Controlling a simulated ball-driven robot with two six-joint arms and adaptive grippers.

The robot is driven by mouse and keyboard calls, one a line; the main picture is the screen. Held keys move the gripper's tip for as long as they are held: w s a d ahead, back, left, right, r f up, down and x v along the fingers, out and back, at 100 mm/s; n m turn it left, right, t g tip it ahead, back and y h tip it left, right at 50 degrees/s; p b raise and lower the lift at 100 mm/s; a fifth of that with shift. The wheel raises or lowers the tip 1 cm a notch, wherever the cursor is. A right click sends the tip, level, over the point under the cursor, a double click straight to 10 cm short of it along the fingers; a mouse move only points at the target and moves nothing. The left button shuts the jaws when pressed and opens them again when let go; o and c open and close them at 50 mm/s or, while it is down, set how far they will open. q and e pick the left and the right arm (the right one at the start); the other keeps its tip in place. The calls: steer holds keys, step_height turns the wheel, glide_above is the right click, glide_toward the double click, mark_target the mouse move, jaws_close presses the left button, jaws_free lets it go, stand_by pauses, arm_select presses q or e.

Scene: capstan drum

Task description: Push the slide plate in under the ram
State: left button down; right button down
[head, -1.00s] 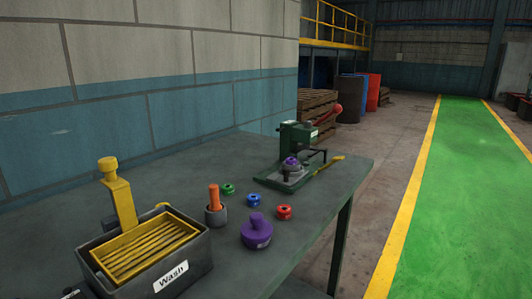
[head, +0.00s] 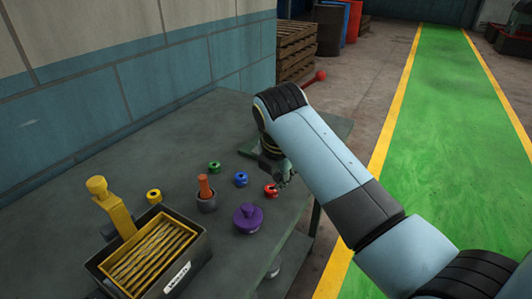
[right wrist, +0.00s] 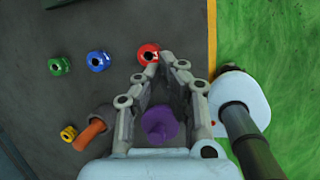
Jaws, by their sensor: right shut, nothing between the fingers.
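The green press is mostly hidden behind my right arm in the head view. Only part of its green base (head: 249,151) and its red lever knob (head: 320,75) show. The slide plate and the ram are hidden there. In the right wrist view only a dark green edge (right wrist: 66,4), likely the press base, shows at the top. My right gripper (head: 281,184) is shut and empty, above the table beside the red ring (head: 271,190), on the near side of the press. The right wrist view shows its fingertips (right wrist: 160,59) close together next to the red ring. My left gripper is not in view.
Blue (head: 241,179), green (head: 214,168) and yellow (head: 154,195) rings stand on the table (head: 120,160). The table's right edge is close to the gripper.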

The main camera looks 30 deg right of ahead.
steer(key=w+a+r+n, duration=0.1)
steer(key=w+r+n, duration=0.4)
steer(key=w+n, duration=0.1)
steer(key=x, duration=0.9)
steer(key=shift+d+f+b, duration=0.1)
steer(key=shift+f+b, duration=0.2)
steer(key=shift+f, duration=0.1)
steer(key=shift+w+d, duration=0.75)
steer(key=shift+w, duration=0.3)
steer(key=shift+w+d, duration=0.45)
steer(key=shift+w, duration=0.1)
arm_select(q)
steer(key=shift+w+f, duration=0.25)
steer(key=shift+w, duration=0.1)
arm_select(e)
steer(key=shift+r, duration=0.1)
